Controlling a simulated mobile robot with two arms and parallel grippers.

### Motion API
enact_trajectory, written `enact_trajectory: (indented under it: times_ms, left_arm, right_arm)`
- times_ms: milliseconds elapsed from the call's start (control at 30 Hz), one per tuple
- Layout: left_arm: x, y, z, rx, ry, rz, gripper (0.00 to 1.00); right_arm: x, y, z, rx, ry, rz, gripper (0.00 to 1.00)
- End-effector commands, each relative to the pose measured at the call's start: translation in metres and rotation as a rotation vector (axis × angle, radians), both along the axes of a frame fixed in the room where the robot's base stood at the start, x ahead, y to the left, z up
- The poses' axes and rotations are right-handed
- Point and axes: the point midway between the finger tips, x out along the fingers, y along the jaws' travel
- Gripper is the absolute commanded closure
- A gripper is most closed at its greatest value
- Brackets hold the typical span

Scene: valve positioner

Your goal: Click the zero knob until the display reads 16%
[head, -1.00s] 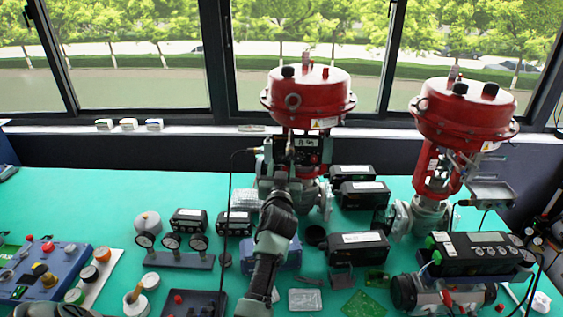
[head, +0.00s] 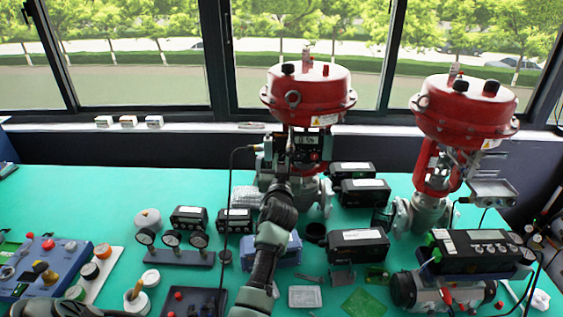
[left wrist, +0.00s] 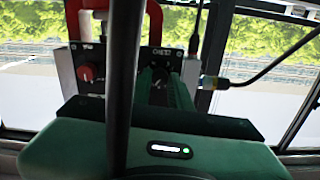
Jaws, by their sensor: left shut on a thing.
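The positioner with its dark panel (head: 313,146) is mounted under the red actuator of the middle valve (head: 309,95). My left gripper (head: 290,150) reaches up to the left part of this panel. In the left wrist view, the panel (left wrist: 122,64) carries a red knob (left wrist: 88,73) at the left and an upside-down label that appears to read ZERO. My left gripper (left wrist: 160,92) is shut at the zero knob below that label, and its fingers mostly hide the knob. The display's reading cannot be made out in either view. My right gripper is not in view.
A second red valve (head: 462,110) stands at the right, behind a black positioner (head: 470,252). Black boxes (head: 358,243), gauges (head: 172,238) and a blue control box (head: 45,265) crowd the green table (head: 90,190). A black cable (head: 230,200) hangs left of my arm.

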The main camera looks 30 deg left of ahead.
Motion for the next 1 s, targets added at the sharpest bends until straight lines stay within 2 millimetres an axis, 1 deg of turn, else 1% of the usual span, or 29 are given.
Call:
enact_trajectory:
  times_ms: [267, 800, 1000]
  left_arm:
    - [-0.0001, 0.0002, -0.0004, 0.138, 0.083, 0.0, 1.0]
    - [-0.0001, 0.0, 0.0005, 0.564, 0.345, -0.001, 1.0]
    - [-0.0002, 0.0002, 0.0002, 0.697, 0.427, -0.001, 1.0]
  right_arm:
    - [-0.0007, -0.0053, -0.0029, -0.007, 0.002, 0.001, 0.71]
    - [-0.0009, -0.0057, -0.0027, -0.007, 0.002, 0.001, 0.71]
    - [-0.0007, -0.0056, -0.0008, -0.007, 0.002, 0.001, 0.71]
